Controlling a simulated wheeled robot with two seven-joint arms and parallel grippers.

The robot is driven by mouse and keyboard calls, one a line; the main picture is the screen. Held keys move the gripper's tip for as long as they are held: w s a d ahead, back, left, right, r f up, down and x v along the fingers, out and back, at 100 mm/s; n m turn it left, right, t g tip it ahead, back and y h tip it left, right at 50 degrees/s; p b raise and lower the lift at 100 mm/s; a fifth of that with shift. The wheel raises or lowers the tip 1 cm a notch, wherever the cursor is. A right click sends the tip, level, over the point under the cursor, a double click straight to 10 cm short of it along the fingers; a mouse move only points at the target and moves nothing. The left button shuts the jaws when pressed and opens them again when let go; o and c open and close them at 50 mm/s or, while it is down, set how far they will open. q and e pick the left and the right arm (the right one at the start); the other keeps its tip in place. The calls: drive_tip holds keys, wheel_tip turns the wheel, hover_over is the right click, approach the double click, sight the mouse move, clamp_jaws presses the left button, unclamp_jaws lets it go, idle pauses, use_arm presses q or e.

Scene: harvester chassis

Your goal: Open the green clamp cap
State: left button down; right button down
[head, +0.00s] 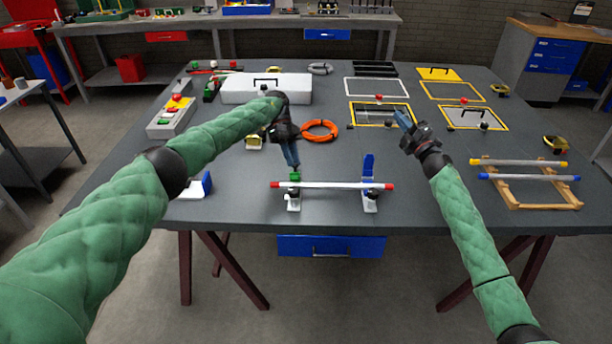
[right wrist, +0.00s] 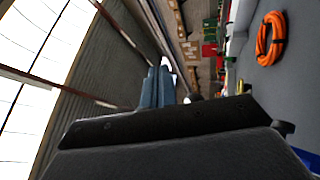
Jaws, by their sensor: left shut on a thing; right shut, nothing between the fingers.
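The green clamp cap (head: 295,177) sits on top of the left clamp stand (head: 293,201), at the left part of the white rod with red ends (head: 331,185). My left gripper (head: 294,167) points down from above, shut on the green cap, and its fingers partly hide it. Whether the cap has tilted is too small to tell. A blue clamp cap (head: 368,166) stands upright on the right clamp stand (head: 370,202). My right gripper (head: 402,117) is shut and empty, raised over the right part of the table. Its fingers also show in the right wrist view (right wrist: 158,88).
An orange cable coil (head: 319,131) lies behind the rod; it also shows in the right wrist view (right wrist: 270,38). A wooden rack (head: 527,186) with yellow and blue bars stands at right. A white case (head: 266,89) and framed panels (head: 375,88) lie further back.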

drive_tip(key=s+a+f+n+g+y, duration=0.2)
drive_tip(key=a+n+g+y, duration=0.5)
drive_tip(key=a+n+g, duration=0.85)
drive_tip(key=s+a+f+n+g+h, duration=0.2)
drive_tip(key=a+f+n, duration=0.1)
drive_tip(key=a+f, duration=0.1)
drive_tip(key=s+a+f+n+g+h, duration=0.3)
drive_tip(key=a+f+n, duration=0.1)
drive_tip(key=a, duration=0.1)
drive_tip(key=s+a+f+n+g+h, duration=0.2)
drive_tip(key=s+a+f+n+g, duration=0.1)
drive_tip(key=a+f, duration=0.2)
drive_tip(key=shift+s+n+g+h, duration=0.15)
drive_tip(key=shift+n+g+h, duration=0.1)
drive_tip(key=shift+h, duration=0.05)
